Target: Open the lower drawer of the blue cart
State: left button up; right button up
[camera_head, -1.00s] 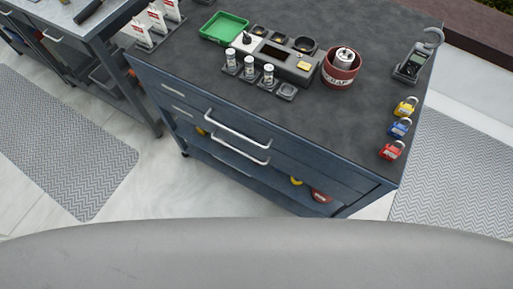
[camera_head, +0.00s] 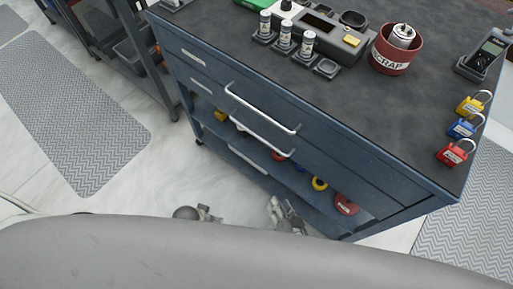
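The blue cart (camera_head: 420,204) stands in front of me with a dark top. Its upper drawer (camera_head: 330,125) and lower drawer (camera_head: 310,158) both look closed, each with a silver bar handle. The lower drawer's handle (camera_head: 262,135) sits just below the upper one (camera_head: 258,112). My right gripper (camera_head: 281,208) is low in front of the cart's bottom shelf, below and apart from the lower handle. It is small and partly hidden by my grey body, so its opening is unclear. My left gripper (camera_head: 206,212) is further left over the floor, mostly hidden.
Padlocks (camera_head: 463,128), a red scrap bin (camera_head: 395,50) and several small canisters (camera_head: 285,38) stand on the cart top. An open shelf under the drawers holds tape rolls (camera_head: 319,184). Another bench stands at the upper left. The floor left of the cart is clear, with a grey mat (camera_head: 75,120).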

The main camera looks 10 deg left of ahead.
jog(key=w+a+r+m+t+b, duration=0.2)
jog(key=a+r+m+t+b, duration=0.3)
jog(key=r, duration=0.3)
jog(key=w+a+r+m+t+b, duration=0.2)
jog(key=w+r+m+t+b, duration=0.1)
jog(key=r+m+b, duration=0.4)
pick_arm(q)
notch_tip(320, 180, up, 11)
jog(key=w+t, duration=0.1)
jog(key=shift+w+r, duration=0.15)
pick_arm(e)
jog(key=w+a+r+n, duration=0.1)
jog(key=w+a+r, duration=0.2)
jog(key=w, duration=0.6)
jog(key=shift+w, duration=0.4)
grip_shut()
